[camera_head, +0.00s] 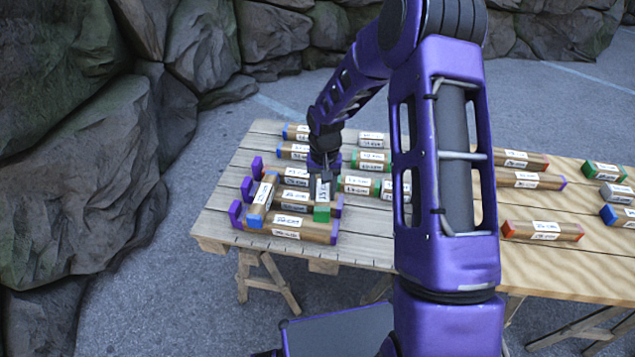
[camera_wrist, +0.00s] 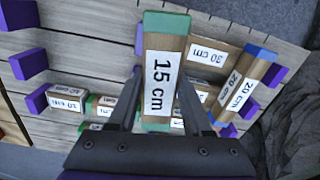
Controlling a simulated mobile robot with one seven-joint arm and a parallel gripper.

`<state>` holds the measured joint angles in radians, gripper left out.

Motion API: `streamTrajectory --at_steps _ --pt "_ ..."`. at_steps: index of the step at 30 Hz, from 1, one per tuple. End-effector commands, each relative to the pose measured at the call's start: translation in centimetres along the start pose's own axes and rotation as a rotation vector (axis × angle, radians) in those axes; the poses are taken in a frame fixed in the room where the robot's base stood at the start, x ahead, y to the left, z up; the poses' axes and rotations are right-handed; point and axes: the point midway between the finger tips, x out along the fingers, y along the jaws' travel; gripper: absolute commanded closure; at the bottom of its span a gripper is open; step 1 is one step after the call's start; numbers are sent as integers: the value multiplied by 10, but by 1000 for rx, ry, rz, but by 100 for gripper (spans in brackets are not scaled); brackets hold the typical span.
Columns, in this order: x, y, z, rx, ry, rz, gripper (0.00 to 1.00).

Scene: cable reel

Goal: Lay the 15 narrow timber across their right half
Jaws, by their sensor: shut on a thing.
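My gripper (camera_head: 323,178) is shut on a green-ended timber labelled 15 cm (camera_head: 322,193), which fills the middle of the wrist view (camera_wrist: 160,75). The held timber is crosswise over the right half of two parallel purple-ended timbers: the front one (camera_head: 285,228) and one behind it (camera_head: 293,207). Whether it touches them cannot be told. A blue-ended timber labelled 20 cm (camera_head: 262,201) lies across their left half; it shows at right in the wrist view (camera_wrist: 248,87). A 30 cm label shows on a purple-ended timber (camera_wrist: 207,53).
More labelled timbers lie behind on the grey plank table (camera_head: 222,215), including a green-ended one (camera_head: 371,160). Red-ended (camera_head: 541,231) and other timbers lie on the lighter right section. My arm hides the table's middle. Rocks (camera_head: 75,130) stand at left.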

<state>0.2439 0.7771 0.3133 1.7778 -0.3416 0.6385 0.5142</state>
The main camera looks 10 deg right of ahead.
Motion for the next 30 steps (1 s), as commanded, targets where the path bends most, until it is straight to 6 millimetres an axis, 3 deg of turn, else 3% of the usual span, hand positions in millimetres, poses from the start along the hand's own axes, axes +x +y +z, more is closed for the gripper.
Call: streamTrajectory --at_steps 3,9,20,30 --pt "12 -5 -19 69 -1 7 100" --pt "26 -8 -35 133 3 16 100" --pt "41 -7 -36 141 4 17 100" --pt "68 -7 -36 140 4 17 100"
